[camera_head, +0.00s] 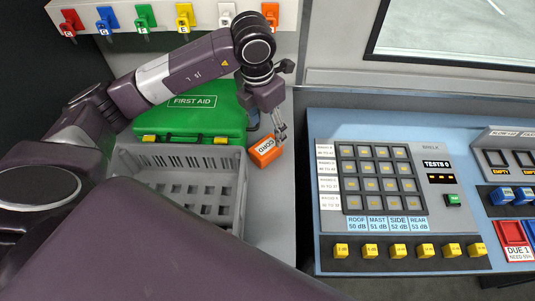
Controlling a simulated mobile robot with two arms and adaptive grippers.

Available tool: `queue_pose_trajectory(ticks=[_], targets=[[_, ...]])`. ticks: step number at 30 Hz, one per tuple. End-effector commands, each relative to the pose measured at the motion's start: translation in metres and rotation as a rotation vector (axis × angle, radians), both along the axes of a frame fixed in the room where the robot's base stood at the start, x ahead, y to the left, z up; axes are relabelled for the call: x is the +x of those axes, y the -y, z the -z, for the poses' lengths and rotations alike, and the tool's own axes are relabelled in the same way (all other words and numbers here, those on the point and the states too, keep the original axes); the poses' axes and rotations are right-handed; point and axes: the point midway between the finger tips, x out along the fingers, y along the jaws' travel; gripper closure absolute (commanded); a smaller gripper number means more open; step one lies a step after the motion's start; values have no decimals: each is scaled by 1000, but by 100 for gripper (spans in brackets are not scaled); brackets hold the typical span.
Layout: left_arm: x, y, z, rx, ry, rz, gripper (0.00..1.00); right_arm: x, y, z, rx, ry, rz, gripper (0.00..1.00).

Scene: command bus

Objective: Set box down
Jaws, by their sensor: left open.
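A small orange box (266,152) with a white label is near the middle of the view, on or just above the pale counter (277,205). It looks turned at an angle, and I cannot tell whether it rests flat. My left gripper (281,135) points down right at the box's upper right side, with its jaws open. Its fingertips are close to the box or touching it; the contact is too small to tell. My right gripper is not in view.
A grey slotted crate (238,206) stands left of the box, with a green first aid case (190,110) behind it. A blue console (310,160) with buttons stands to the right. Coloured tags (145,15) hang on hooks at the back. Bare counter lies in front of the box.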

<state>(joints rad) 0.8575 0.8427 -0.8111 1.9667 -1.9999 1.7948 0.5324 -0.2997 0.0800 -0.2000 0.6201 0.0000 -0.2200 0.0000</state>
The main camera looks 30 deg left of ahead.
Motion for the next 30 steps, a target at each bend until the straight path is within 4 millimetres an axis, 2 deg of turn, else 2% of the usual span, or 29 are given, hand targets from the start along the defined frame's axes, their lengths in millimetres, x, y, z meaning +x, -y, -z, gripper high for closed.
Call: queue_pose_trajectory(ticks=[1, 5, 14, 19, 24, 30], targets=[[0, 0, 8, 0, 0, 0, 40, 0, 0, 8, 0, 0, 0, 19], [0, 0, 11, 0, -1, 0, 40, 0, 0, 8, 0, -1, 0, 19], [0, 0, 39, 1, -5, -1, 40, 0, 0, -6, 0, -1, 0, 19], [-3, -2, 61, 0, -6, -2, 40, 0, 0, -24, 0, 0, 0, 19], [1, 0, 83, -1, -1, 0, 40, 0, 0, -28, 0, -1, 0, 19], [2, 0, 87, 1, 0, 1, 40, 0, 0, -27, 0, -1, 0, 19]])
